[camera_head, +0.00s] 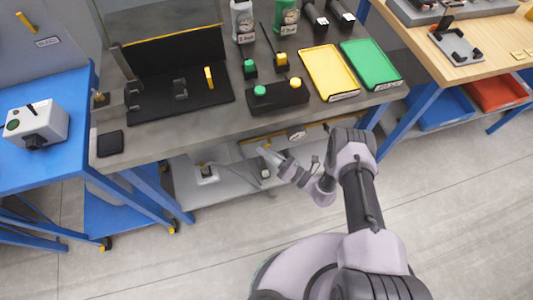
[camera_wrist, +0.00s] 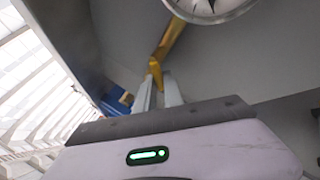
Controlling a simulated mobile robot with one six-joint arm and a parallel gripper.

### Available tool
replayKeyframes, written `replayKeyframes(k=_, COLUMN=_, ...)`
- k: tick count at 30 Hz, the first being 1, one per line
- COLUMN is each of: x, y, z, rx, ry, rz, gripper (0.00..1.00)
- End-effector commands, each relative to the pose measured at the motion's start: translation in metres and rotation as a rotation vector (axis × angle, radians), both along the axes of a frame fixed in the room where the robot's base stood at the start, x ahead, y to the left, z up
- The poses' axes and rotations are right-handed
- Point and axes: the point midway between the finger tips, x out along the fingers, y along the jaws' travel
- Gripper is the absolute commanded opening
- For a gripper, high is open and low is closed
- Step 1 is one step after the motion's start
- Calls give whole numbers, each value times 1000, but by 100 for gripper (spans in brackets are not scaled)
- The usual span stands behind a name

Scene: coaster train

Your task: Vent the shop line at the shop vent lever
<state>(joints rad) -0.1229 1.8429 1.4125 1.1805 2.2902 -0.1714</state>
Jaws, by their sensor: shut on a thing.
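A yellow lever (camera_wrist: 157,72), which I take for the shop vent lever, shows between my fingertips in the wrist view. A longer yellow bar (camera_wrist: 174,36) slants up from it towards a round gauge (camera_wrist: 211,6). My gripper (camera_wrist: 159,92) is shut on the yellow lever's end. In the head view my gripper (camera_head: 264,151) is low, under the front edge of the workbench, and the lever is too small there to tell apart. The gauge (camera_head: 297,133) shows just under the bench edge, right of my gripper. Its reading is not legible.
The grey workbench (camera_head: 150,142) overhangs my gripper. It carries a yellow tray (camera_head: 327,73), a green tray (camera_head: 370,64) and a black button box (camera_head: 278,97). A grey lower shelf (camera_head: 225,190) lies beneath. A blue table (camera_head: 40,165) stands left; the floor in front is clear.

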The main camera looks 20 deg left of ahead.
Motion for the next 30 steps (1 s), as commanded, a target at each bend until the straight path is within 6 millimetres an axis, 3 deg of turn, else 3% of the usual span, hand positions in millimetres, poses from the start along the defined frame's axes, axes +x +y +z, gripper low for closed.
replayKeyframes(k=12, x=-3, y=4, z=3, rx=165, ry=104, rz=2, gripper=0)
replayKeyframes(k=29, x=-3, y=4, z=5, rx=192, ry=121, rz=0, gripper=0)
replayKeyframes(k=30, x=-3, y=4, z=5, rx=192, ry=121, rz=0, gripper=20)
